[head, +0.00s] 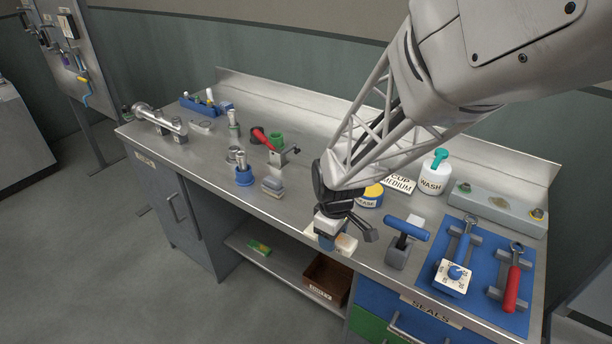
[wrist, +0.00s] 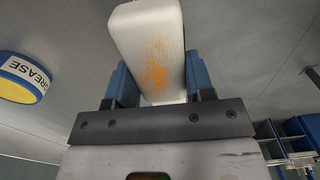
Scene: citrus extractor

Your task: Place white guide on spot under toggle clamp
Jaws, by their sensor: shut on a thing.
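My gripper (head: 338,233) is over the front edge of the bench, right of the bench middle, in the head view. It is shut on the white guide, a pale block with rounded edges (head: 346,244). In the wrist view the white guide (wrist: 150,40) shows orange smudges and sits between the two blue fingers of my gripper (wrist: 152,82). The toggle clamp, with a red handle (head: 262,138) and a metal base, stands on the bench to the left, apart from my gripper. The spot under it cannot be made out.
A blue and yellow grease tin (head: 371,195) stands close behind my gripper; it also shows in the wrist view (wrist: 22,78). A blue-handled tool (head: 405,230) stands to the right. A grey block (head: 272,186) and a blue-based post (head: 243,175) stand left, before the clamp.

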